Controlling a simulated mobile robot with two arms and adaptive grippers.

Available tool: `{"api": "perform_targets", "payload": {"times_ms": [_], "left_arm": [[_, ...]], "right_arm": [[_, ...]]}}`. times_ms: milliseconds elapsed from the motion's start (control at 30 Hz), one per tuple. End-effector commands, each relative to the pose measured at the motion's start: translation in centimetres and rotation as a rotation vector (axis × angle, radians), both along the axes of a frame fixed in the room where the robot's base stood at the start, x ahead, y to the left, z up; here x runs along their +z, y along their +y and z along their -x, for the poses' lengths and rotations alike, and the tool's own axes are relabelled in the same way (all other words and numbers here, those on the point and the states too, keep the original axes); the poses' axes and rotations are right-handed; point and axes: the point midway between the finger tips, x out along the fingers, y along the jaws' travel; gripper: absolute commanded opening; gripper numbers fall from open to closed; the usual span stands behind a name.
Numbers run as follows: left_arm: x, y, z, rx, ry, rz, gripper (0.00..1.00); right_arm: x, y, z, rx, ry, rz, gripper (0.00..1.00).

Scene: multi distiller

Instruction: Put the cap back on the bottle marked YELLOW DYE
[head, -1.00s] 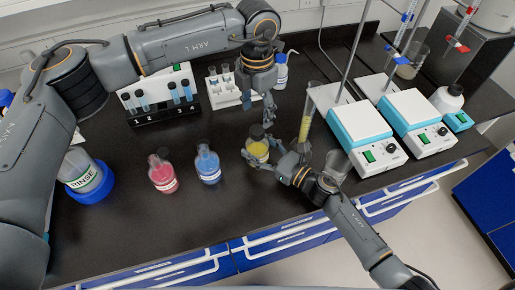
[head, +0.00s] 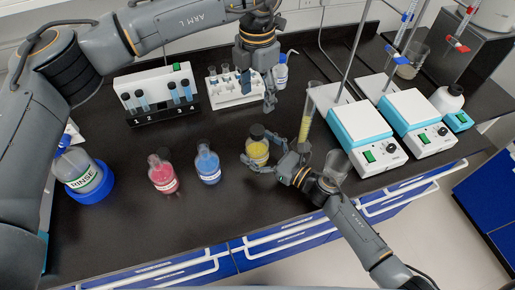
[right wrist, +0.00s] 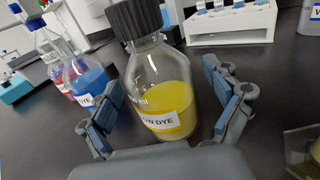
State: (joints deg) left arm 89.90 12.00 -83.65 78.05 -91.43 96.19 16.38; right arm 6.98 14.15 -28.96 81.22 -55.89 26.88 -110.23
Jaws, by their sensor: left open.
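The YELLOW DYE bottle (head: 258,151) stands on the black bench, holding yellow liquid; its label also shows in the right wrist view (right wrist: 168,112). A black ribbed cap (head: 257,131) sits on its neck, also seen in the right wrist view (right wrist: 135,18); I cannot tell how tightly it is seated. My right gripper (head: 262,162) is around the bottle low down, its fingers on either side (right wrist: 165,108) with visible gaps to the glass. My left gripper (head: 256,92) is open and empty, pointing down above and behind the bottle, apart from the cap.
A blue bottle (head: 208,164) and a red bottle (head: 162,174) stand to the left, both capped. A graduated cylinder with yellow liquid (head: 305,126) and a beaker (head: 336,165) stand close right. A white tube rack (head: 232,94) is behind. Hotplates (head: 366,135) stand farther right.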

Motion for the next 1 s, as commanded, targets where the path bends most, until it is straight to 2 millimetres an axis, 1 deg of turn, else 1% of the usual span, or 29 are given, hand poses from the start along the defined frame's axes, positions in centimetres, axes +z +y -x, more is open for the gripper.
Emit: {"api": "perform_targets", "payload": {"times_ms": [167, 267, 367, 600, 700, 833, 1000], "left_arm": [[0.0, 0.0, 0.0, 0.000, 0.000, 0.000, 0.62], [0.0, 0.0, 0.0, 0.000, 0.000, 0.000, 0.62], [0.0, 0.0, 0.0, 0.000, 0.000, 0.000, 0.62], [0.0, 0.0, 0.0, 0.000, 0.000, 0.000, 0.62], [0.0, 0.0, 0.0, 0.000, 0.000, 0.000, 0.62], [0.0, 0.0, 0.0, 0.000, 0.000, 0.000, 0.62], [0.0, 0.0, 0.0, 0.000, 0.000, 0.000, 0.62]], "right_arm": [[0.0, -0.1, 0.1, 0.000, -0.001, -0.001, 0.90], [0.0, -0.7, 0.6, 0.000, 0.000, 0.000, 0.90], [-0.1, -2.0, 1.6, 0.000, 0.001, 0.002, 0.90], [-0.1, -6.0, 4.9, -0.001, 0.002, 0.002, 0.90], [-0.1, -7.4, 6.0, -0.001, 0.002, 0.001, 0.90], [0.0, -8.7, 7.0, 0.000, 0.001, 0.000, 0.90], [0.0, -9.3, 7.5, 0.000, 0.000, 0.000, 0.90]]}}
